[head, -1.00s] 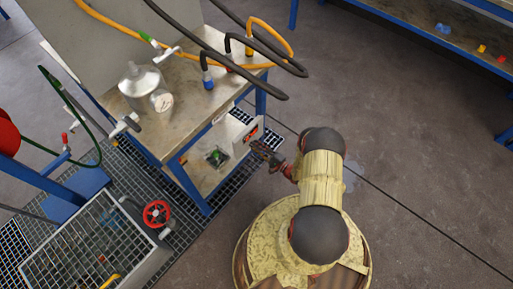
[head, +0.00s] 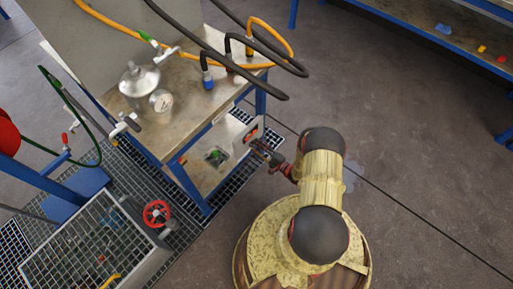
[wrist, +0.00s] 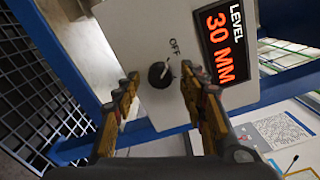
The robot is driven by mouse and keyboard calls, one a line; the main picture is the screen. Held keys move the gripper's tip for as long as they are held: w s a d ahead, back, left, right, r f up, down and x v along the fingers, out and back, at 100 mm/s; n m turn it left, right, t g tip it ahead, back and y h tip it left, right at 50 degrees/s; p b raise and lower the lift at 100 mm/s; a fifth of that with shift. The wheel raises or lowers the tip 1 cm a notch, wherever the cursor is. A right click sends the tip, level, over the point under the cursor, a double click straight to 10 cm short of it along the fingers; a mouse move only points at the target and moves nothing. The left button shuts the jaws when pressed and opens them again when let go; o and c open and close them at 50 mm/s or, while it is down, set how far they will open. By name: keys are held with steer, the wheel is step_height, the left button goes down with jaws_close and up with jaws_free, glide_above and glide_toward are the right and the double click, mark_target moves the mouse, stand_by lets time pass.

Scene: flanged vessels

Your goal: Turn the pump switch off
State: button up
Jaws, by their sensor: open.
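The pump switch is a round black knob (wrist: 160,75) on a pale grey box (wrist: 150,28) in the wrist view. A pale mark on the knob points up and to the right, roughly towards the printed word OFF. My gripper (wrist: 160,78) is open and empty, with one finger on each side of the knob in the picture. I cannot tell whether either finger touches it. In the head view my gripper (head: 259,148) is at the box (head: 246,138) by the workbench's right side. The knob cannot be made out there.
A lit display (wrist: 224,45) reading LEVEL 30 MM sits right of the knob. A blue frame bar (wrist: 62,68) runs behind the box. The workbench (head: 190,112) carries a metal vessel (head: 138,80) and hoses. Open floor (head: 410,150) lies to the right.

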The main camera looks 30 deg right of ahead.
steer(key=v, duration=1.2)
stand_by(0.6)
